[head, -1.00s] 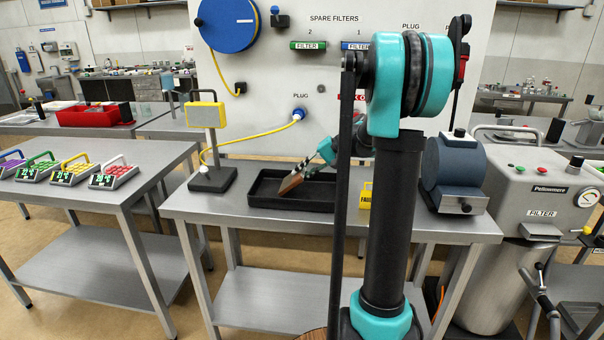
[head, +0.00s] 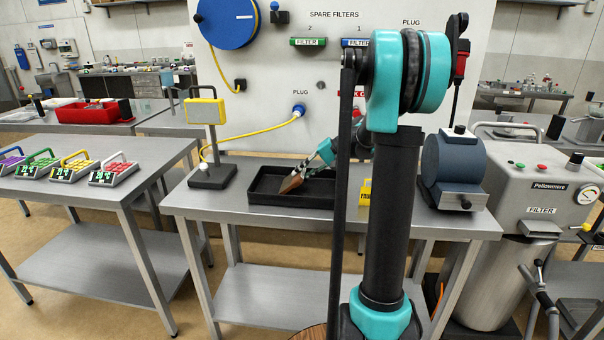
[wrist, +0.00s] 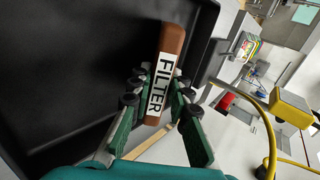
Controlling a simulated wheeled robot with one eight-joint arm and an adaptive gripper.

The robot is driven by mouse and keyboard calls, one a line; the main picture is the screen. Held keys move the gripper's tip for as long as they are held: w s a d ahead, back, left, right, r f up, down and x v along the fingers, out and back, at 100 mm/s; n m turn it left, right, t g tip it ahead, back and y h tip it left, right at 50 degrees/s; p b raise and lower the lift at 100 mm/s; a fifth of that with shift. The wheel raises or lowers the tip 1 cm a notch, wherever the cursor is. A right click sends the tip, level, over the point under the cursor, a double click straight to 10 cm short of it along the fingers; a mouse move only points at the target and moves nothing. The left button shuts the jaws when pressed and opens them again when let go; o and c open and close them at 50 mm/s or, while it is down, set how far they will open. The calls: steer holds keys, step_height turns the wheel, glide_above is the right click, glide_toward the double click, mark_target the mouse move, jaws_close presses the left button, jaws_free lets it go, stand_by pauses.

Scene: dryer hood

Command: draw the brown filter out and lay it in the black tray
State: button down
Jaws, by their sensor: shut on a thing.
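The brown filter (wrist: 171,40) is a bar with a white label reading FILTER. It is between the green-padded fingers of my gripper (wrist: 152,100) in the wrist view, and the gripper is shut on it. In the head view the filter (head: 291,184) is tilted, its lower end at or just above the floor of the black tray (head: 262,197). I cannot tell whether it touches the floor. My gripper (head: 309,170) reaches into the tray from the upper right. The tray's dark inside also fills the left of the wrist view (wrist: 70,60).
A yellow lamp on a dark stand (head: 206,112) is left of the tray, its yellow cable (head: 252,135) running to the panel. A yellow block (head: 365,192) is right of the tray. The grey machine (head: 545,175) stands farther right. The bench front between these is bare.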

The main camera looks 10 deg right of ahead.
steer(key=shift+f, duration=0.1)
steer(key=c, duration=1.3)
jaws_free()
steer(key=shift+c, duration=0.2)
steer(key=v, duration=1.2)
steer(key=shift+a, duration=0.1)
